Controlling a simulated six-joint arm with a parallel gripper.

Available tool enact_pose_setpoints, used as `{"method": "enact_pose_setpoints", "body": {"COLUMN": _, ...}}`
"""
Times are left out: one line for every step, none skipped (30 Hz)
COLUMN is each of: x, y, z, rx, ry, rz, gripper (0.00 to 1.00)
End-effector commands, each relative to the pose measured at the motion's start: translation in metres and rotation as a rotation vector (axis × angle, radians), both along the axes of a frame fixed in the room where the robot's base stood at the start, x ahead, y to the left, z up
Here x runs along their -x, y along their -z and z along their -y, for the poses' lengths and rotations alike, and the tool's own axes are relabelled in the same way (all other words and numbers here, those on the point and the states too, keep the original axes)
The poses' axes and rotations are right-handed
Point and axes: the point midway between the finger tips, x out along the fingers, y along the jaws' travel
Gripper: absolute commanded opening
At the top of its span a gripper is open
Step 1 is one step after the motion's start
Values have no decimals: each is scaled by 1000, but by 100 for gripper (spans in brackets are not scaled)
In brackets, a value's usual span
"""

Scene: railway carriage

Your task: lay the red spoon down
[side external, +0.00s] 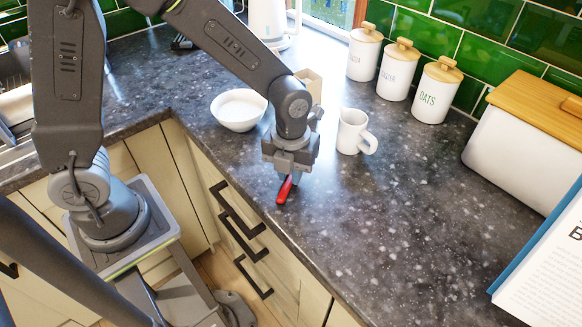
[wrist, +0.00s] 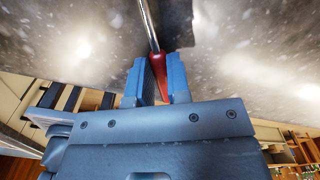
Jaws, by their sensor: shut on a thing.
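The red spoon (side external: 284,191) shows below my gripper (side external: 289,176) in the side view, close to the front edge of the dark speckled counter (side external: 350,220). In the wrist view the fingers of my gripper (wrist: 157,82) are shut on the red handle of the spoon (wrist: 159,64). A thin metal shaft runs on from the handle to the top edge of that view. The spoon's bowl is not visible. I cannot tell whether the spoon touches the counter.
A white mug (side external: 352,132) stands just right of my gripper, and a white bowl (side external: 238,110) stands to the left. A small tan box (side external: 309,84) is behind my wrist. White canisters (side external: 398,69) line the tiled wall.

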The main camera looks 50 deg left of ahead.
Motion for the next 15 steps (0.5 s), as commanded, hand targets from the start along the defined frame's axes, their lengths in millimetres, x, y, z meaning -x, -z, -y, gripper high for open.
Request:
{"method": "enact_pose_setpoints", "body": {"x": 0, "y": 0, "z": 0, "rx": 0, "ry": 0, "rz": 0, "gripper": 0}}
{"method": "enact_pose_setpoints", "body": {"x": 0, "y": 0, "z": 0, "rx": 0, "ry": 0, "rz": 0, "gripper": 0}}
{"method": "enact_pose_setpoints", "body": {"x": 0, "y": 0, "z": 0, "rx": 0, "ry": 0, "rz": 0, "gripper": 0}}
{"method": "enact_pose_setpoints", "body": {"x": 0, "y": 0, "z": 0, "rx": 0, "ry": 0, "rz": 0, "gripper": 19}}
{"method": "enact_pose_setpoints", "body": {"x": 0, "y": 0, "z": 0, "rx": 0, "ry": 0, "rz": 0, "gripper": 22}}
{"method": "enact_pose_setpoints", "body": {"x": 0, "y": 0, "z": 0, "rx": 0, "ry": 0, "rz": 0, "gripper": 26}}
{"method": "enact_pose_setpoints", "body": {"x": 0, "y": 0, "z": 0, "rx": 0, "ry": 0, "rz": 0, "gripper": 28}}
{"method": "enact_pose_setpoints", "body": {"x": 0, "y": 0, "z": 0, "rx": 0, "ry": 0, "rz": 0, "gripper": 31}}
{"method": "enact_pose_setpoints", "body": {"x": 0, "y": 0, "z": 0, "rx": 0, "ry": 0, "rz": 0, "gripper": 35}}
{"method": "enact_pose_setpoints", "body": {"x": 0, "y": 0, "z": 0, "rx": 0, "ry": 0, "rz": 0, "gripper": 38}}
{"method": "enact_pose_setpoints", "body": {"x": 0, "y": 0, "z": 0, "rx": 0, "ry": 0, "rz": 0, "gripper": 41}}
{"method": "enact_pose_setpoints", "body": {"x": 0, "y": 0, "z": 0, "rx": 0, "ry": 0, "rz": 0, "gripper": 45}}
{"method": "enact_pose_setpoints", "body": {"x": 0, "y": 0, "z": 0, "rx": 0, "ry": 0, "rz": 0, "gripper": 47}}
{"method": "enact_pose_setpoints", "body": {"x": 0, "y": 0, "z": 0, "rx": 0, "ry": 0, "rz": 0, "gripper": 47}}
{"method": "enact_pose_setpoints", "body": {"x": 0, "y": 0, "z": 0, "rx": 0, "ry": 0, "rz": 0, "gripper": 47}}
